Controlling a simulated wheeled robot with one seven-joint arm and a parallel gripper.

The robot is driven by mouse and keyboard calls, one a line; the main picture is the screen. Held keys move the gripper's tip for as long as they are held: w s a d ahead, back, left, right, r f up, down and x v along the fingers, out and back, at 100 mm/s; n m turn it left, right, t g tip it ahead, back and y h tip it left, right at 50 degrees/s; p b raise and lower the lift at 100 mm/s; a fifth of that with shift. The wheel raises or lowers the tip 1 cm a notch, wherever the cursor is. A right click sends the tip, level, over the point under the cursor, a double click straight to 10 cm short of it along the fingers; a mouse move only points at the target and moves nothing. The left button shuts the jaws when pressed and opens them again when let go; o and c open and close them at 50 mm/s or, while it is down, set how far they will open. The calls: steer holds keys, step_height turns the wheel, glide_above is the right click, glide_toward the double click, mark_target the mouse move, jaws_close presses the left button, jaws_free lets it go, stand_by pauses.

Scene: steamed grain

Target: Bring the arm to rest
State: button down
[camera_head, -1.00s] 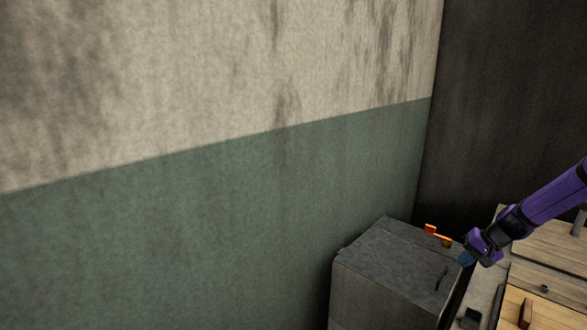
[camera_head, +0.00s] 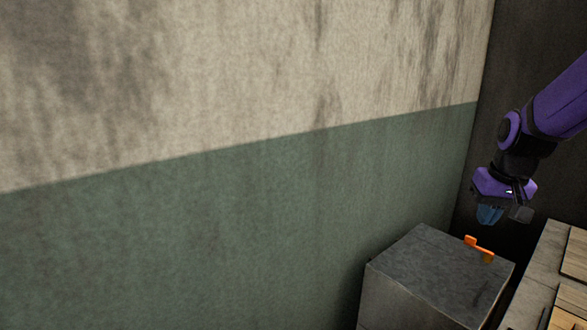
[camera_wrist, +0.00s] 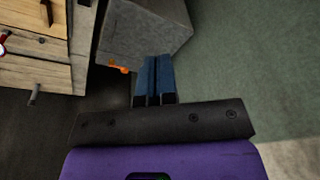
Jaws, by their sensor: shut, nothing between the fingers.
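My gripper (camera_head: 489,214) is at the right in the head view, at the end of my purple arm, raised above the grey box and pointing down. Its blue fingers also show in the wrist view (camera_wrist: 153,82); they are together with nothing between them. The gripper appears clear of every surface.
A grey box (camera_head: 430,268) stands against the green and cream wall (camera_head: 250,215), with an orange object (camera_head: 479,249) at its back edge. Drawers (camera_wrist: 35,75) with handles show in the wrist view.

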steer(key=s+a+r+n+t, duration=0.1)
steer(key=s+a+r, duration=0.3)
steer(key=s, duration=0.6)
steer(key=s+a+r+n+t, duration=0.1)
steer(key=s+a+r, duration=0.4)
steer(key=s, duration=0.5)
steer(key=shift+s+a+t, duration=0.2)
steer(key=shift+s+t, duration=0.05)
steer(key=shift+t, duration=0.15)
